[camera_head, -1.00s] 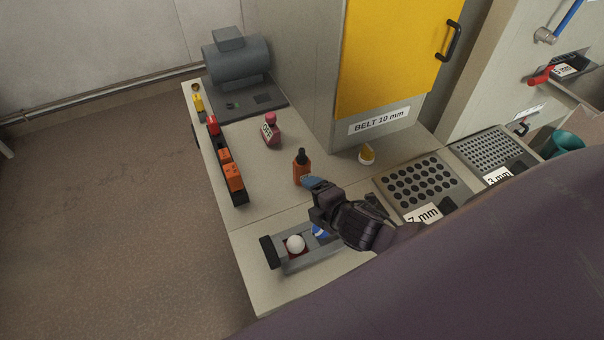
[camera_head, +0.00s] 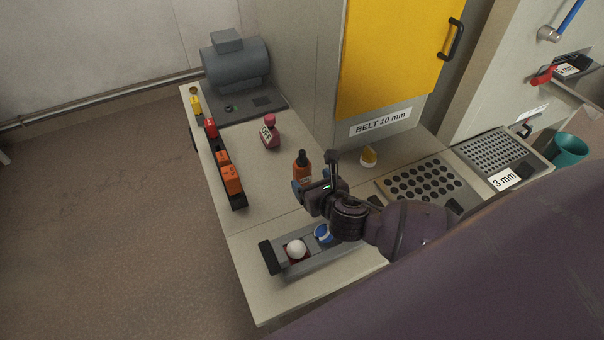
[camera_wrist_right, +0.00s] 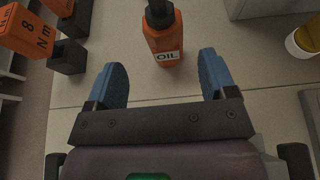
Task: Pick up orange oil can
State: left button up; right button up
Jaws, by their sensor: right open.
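The orange oil can (camera_head: 303,172) stands upright on the bench, with a black cap and a white label. In the right wrist view the can (camera_wrist_right: 166,45) shows its "OIL" label, ahead of and between the two blue fingertips. My right gripper (camera_head: 318,183) is open and empty, just on the near side of the can. In the wrist view its fingers (camera_wrist_right: 163,82) are spread wide, and the can appears just beyond their tips. The can's lower part is partly hidden by the gripper in the head view. My left gripper is not in view.
A pink bottle (camera_head: 270,133) stands behind the can to the left. A rack with orange blocks (camera_head: 231,180) lines the left bench edge. The yellow-doored cabinet (camera_head: 395,55) rises behind.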

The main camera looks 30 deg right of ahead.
aim_at(306, 173)
jog(key=shift+d+b+x, duration=0.1)
jog(key=shift+b+x, duration=0.15)
jog(key=shift+x, duration=1.75)
jog(key=shift+d+b+x, duration=0.15)
jog(key=shift+b+x, duration=0.05)
jog(key=shift+x, duration=1.75)
jog(key=shift+f, duration=0.15)
jog(key=c, duration=1.2)
